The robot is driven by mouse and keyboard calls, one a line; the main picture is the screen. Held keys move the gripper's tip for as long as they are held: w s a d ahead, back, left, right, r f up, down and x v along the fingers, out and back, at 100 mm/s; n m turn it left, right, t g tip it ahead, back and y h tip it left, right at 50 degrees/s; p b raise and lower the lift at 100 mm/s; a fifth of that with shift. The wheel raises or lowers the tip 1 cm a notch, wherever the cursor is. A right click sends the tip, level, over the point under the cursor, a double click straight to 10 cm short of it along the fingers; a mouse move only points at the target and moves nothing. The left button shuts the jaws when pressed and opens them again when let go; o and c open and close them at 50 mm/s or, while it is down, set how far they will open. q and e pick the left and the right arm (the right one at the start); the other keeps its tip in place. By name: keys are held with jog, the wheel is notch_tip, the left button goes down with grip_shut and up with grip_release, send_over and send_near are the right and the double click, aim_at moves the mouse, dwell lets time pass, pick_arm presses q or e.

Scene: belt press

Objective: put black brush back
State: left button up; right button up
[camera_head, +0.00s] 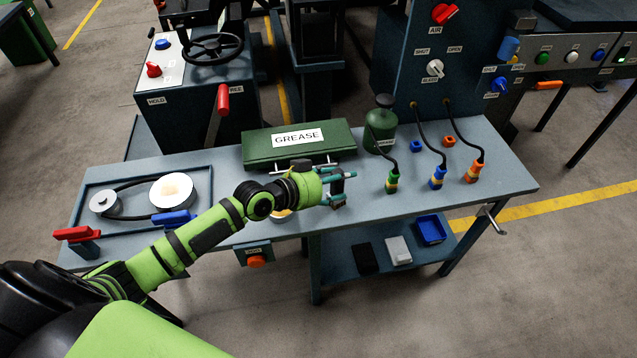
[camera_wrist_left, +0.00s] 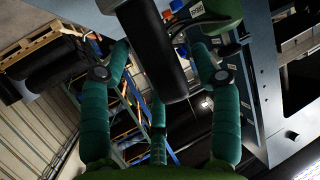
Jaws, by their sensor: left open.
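My left gripper (camera_head: 340,186) is over the workbench, in front of the green GREASE case, its teal fingers pointing right. In the left wrist view the teal fingers (camera_wrist_left: 158,85) are spread apart. A thick black rounded piece (camera_wrist_left: 150,50) comes down between them in that view; I cannot tell whether it is the black brush or whether the fingers touch it. In the head view, a black block (camera_head: 365,259) lies on the lower shelf beside a white block (camera_head: 398,251); I cannot tell whether it is a brush. My right gripper is out of view.
The GREASE case (camera_head: 258,155) stands behind the gripper. A green canister (camera_head: 381,136) and several cabled connectors (camera_head: 437,178) stand to its right. A tray (camera_head: 133,178) with a belt and pulleys is at the left. A blue bin (camera_head: 430,230) is on the lower shelf.

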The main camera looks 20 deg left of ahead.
pick_arm(q)
jog(key=v, duration=1.1)
jog(key=shift+s, duration=0.2)
jog(key=shift+a, duration=0.1)
